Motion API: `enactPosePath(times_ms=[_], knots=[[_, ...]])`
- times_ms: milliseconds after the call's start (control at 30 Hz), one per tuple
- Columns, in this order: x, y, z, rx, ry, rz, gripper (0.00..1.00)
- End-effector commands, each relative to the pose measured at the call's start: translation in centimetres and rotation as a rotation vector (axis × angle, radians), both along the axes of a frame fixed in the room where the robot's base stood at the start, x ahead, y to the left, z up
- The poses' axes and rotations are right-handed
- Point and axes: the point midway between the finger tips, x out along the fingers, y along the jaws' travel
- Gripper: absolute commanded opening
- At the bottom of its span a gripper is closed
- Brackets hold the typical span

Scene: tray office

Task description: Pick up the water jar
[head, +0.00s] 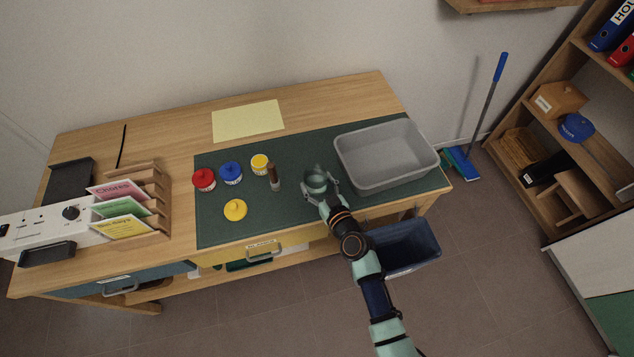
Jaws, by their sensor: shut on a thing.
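The water jar (316,179) looks like a small, clear, greenish round vessel on or just above the dark green mat (290,225), left of the grey tray. I cannot tell whether its base touches the mat. My gripper (320,187) reaches in from the front right, with its fingers around the jar's sides and shut on it. The gripper hides the jar's front lower part.
A grey tray (385,186) stands close to the right. Red (204,180), blue (231,173) and yellow (260,164) paint pots, a yellow lid (235,210) and a brush-like upright item (273,177) stand to the left. A dark blue bin (412,247) is below the desk edge.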

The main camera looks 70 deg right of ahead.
Motion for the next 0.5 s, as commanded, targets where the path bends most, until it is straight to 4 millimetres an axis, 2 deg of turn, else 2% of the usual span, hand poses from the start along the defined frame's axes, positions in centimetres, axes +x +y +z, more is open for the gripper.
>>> enactPosePath(times_ms=[167, 500], knots=[[0.0, -0.1, 0.9, -0.002, -0.002, 0.0, 0.2], [-2.6, 2.3, 0.5, -0.001, -0.002, -0.001, 0.2]])
